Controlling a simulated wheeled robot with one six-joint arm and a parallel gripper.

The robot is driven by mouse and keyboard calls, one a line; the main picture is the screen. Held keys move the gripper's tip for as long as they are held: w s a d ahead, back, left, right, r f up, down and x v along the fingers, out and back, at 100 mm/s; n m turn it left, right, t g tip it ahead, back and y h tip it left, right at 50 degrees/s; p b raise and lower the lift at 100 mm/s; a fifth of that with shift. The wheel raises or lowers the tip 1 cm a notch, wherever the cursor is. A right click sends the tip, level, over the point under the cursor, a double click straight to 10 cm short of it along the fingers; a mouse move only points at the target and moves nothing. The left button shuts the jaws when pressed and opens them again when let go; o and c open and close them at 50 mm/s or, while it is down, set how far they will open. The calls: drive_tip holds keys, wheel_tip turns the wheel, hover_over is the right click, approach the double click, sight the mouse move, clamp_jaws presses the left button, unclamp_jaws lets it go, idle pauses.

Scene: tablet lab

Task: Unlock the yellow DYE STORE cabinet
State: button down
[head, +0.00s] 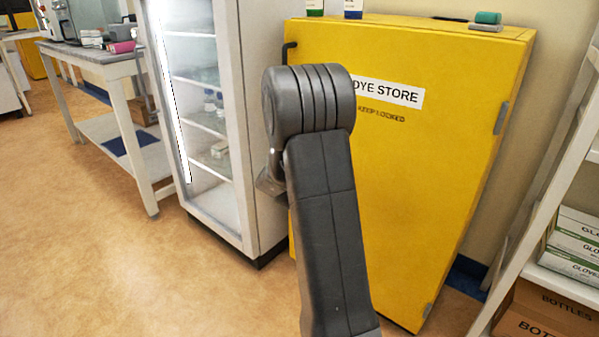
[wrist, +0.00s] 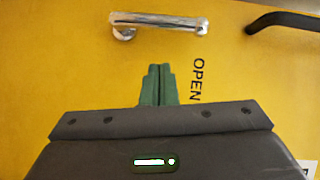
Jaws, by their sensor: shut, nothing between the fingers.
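The yellow DYE STORE cabinet (head: 440,170) stands in the middle right of the head view, its door closed. My arm covers part of its front. In the wrist view its yellow face (wrist: 60,60) fills the background. A chrome lever (wrist: 165,22) lies roughly level across the top of that view, with a round boss at its left end. The word OPEN (wrist: 197,80) is printed sideways below its right end. My gripper (wrist: 157,68) has its green fingers together and empty, below the lever in the picture with a visible gap. In the head view the fingers are hidden behind my arm.
A black door handle (wrist: 285,20) is right of the lever; it shows at the cabinet's upper left edge in the head view (head: 289,48). A glass-fronted fridge (head: 205,110) stands close on the left. A shelf rack with boxes (head: 560,250) is on the right. Floor at left is open.

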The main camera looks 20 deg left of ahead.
drive_tip(key=f+p+v, duration=0.1)
drive_tip(key=p+v, duration=0.1)
drive_tip(key=v, duration=0.8)
drive_tip(key=shift+d, duration=0.15)
